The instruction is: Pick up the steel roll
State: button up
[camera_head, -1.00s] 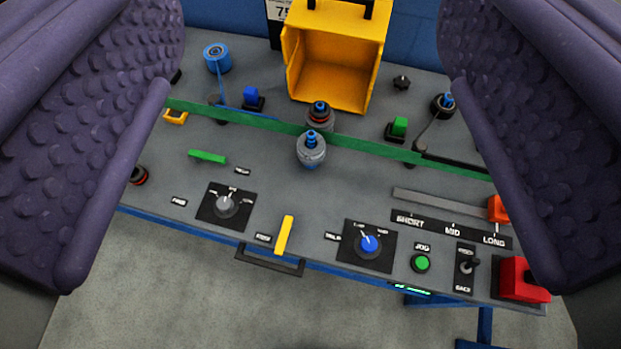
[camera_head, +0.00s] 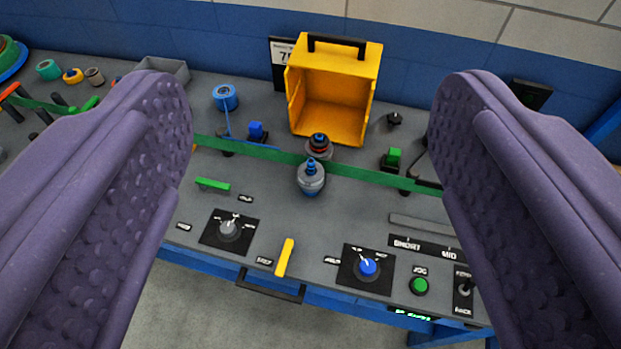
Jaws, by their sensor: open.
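The steel roll (camera_head: 311,180) is most likely the short grey metal cylinder with a blue pin on top, standing upright near the middle of the panel. My gripper (camera_head: 312,105) is open and empty. Its two purple, dimpled fingers frame the view on the left and right, with the roll between them in the picture. The fingers look nearer to the camera than the roll and do not touch it.
A yellow open-fronted box (camera_head: 333,103) with a black handle stands behind the rollers. A blue spool (camera_head: 225,97) is at the back left. Knobs, a yellow lever (camera_head: 284,257) and a green button (camera_head: 419,286) line the front. A grey tray (camera_head: 165,72) and several small parts lie far left.

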aim_at(308, 184)
jog(key=i+j+u, duration=0.25)
jog(key=i, duration=0.35)
jog(key=i+u, duration=0.3)
jog(key=i, duration=0.3)
